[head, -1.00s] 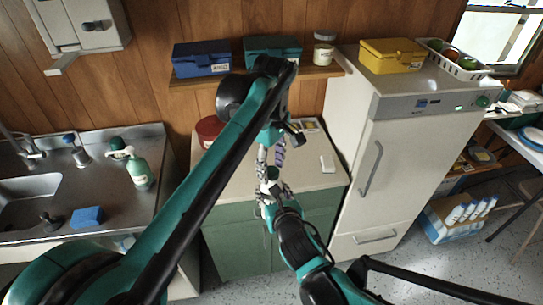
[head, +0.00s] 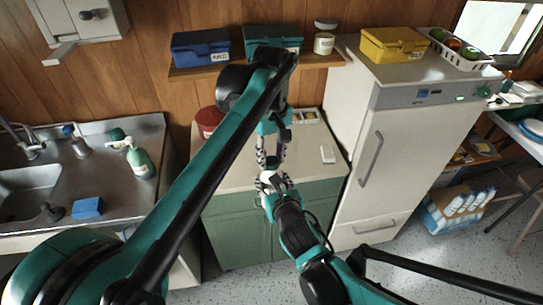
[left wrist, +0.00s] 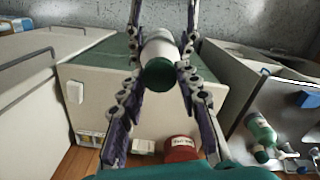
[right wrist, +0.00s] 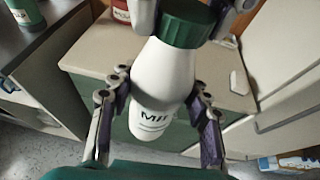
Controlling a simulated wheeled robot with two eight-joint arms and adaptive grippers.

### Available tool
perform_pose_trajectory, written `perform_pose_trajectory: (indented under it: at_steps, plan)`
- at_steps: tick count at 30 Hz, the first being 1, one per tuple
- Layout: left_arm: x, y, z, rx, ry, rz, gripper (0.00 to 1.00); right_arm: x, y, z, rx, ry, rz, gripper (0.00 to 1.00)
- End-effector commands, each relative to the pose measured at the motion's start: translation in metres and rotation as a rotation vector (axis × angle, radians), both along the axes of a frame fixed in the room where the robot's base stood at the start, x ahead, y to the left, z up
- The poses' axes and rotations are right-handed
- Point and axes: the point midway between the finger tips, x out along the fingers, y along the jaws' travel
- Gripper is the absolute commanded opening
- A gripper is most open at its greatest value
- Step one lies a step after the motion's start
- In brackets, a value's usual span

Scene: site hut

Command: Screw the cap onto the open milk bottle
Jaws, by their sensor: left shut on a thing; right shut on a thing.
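The milk bottle (right wrist: 165,85) is white with a dark label print. Its green cap (right wrist: 188,22) sits at its mouth; how tightly it is seated cannot be told. My right gripper (right wrist: 158,98) is shut around the bottle's body, holding it above the cabinet. My left gripper (head: 270,158) reaches in from the other side, its fingers shut on the cap. In the left wrist view the cap (left wrist: 158,74) faces the camera between the left fingers, with the bottle (left wrist: 160,48) behind it. In the head view both grippers mostly hide the bottle.
Below the grippers is a green cabinet with a pale top (head: 237,178); a red tin (head: 208,120) and a small white object (head: 327,154) stand on it. A white fridge (head: 400,150) is close on the right. A sink counter (head: 95,190) is on the left.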

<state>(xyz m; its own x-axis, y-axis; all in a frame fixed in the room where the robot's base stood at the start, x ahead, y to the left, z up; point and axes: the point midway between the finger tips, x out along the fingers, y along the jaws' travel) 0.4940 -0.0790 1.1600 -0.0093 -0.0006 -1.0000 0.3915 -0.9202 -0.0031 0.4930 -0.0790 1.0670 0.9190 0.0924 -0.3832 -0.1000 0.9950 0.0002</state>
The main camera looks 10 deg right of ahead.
Motion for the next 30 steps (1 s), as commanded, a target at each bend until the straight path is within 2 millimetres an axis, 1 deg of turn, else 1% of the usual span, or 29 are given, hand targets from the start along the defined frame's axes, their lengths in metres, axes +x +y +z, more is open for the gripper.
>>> perform_pose_trajectory:
  at_steps: [3,12,15,20,21,22,23,30]
  plan:
    - [0.0004,-0.0002,-0.0003,-0.003,-0.001,-0.278,0.00,0.0000,0.0003,0.0003,0.000,-0.001,0.001,0.00]
    - [0.0006,-0.0002,-0.0007,-0.009,-0.002,-0.986,0.00,0.0000,0.0003,0.0003,0.000,-0.001,0.001,0.00]
    - [0.0006,-0.0003,-0.0008,-0.010,-0.002,-1.153,0.00,0.0000,0.0003,0.0002,0.000,-0.001,0.001,0.00]
    - [0.0007,-0.0002,-0.0008,-0.010,-0.002,-1.150,0.00,-0.0001,0.0003,0.0003,0.000,-0.001,0.001,0.00]
    - [0.0007,-0.0002,-0.0008,-0.010,-0.003,-1.150,0.43,-0.0001,0.0003,0.0003,0.000,-0.001,0.001,0.00]
    - [0.0007,-0.0002,-0.0008,-0.010,-0.003,-1.150,0.51,-0.0001,0.0003,0.0003,0.000,-0.001,0.001,0.00]
    - [0.0007,-0.0002,-0.0008,-0.010,-0.002,-1.149,0.57,-0.0001,0.0003,0.0003,0.000,-0.001,0.001,0.00]
    - [0.0004,-0.0002,-0.0007,-0.010,-0.002,-1.148,0.57,0.0000,0.0002,0.0003,0.000,-0.001,0.001,0.00]
